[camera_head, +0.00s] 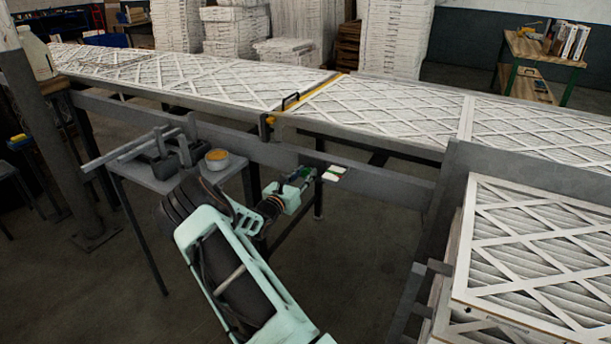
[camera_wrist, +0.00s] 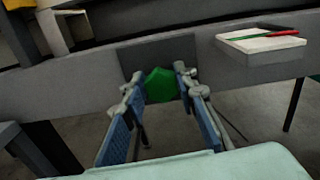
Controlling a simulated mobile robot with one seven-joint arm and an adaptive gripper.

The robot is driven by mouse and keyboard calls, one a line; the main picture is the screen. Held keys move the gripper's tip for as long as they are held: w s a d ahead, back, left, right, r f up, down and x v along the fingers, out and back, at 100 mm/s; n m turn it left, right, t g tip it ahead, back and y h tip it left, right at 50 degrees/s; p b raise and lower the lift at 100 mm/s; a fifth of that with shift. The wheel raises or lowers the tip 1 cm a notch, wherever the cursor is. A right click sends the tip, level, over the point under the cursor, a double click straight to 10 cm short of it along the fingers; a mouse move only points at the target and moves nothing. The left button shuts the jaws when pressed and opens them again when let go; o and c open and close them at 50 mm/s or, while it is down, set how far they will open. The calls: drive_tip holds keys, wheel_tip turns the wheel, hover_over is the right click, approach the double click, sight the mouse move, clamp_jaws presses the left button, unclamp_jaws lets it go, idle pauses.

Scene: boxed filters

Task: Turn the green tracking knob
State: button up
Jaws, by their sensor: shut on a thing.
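The green knob (camera_wrist: 161,86) sits on a dark plate on the grey conveyor side rail (camera_wrist: 90,78) in the wrist view. My gripper (camera_wrist: 161,92) has one finger on each side of the knob and is shut on it. The blue inner pads of the fingers show below the knob. I cannot make out the knob clearly there.
A white pad (camera_wrist: 262,43) with a red pen lies right of the knob. Filters (camera_head: 180,75) cover the conveyor above. A small grey table (camera_head: 185,178) with a tape roll (camera_head: 217,159) stands left of my arm. A filter stack (camera_head: 540,250) stands at the right.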

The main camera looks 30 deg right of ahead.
drive_tip(key=shift+w+a+n, duration=0.1)
drive_tip(key=shift+n, duration=2.1)
drive_tip(key=o, duration=1.2)
drive_tip(key=shift+c, duration=0.2)
drive_tip(key=v, duration=1.2)
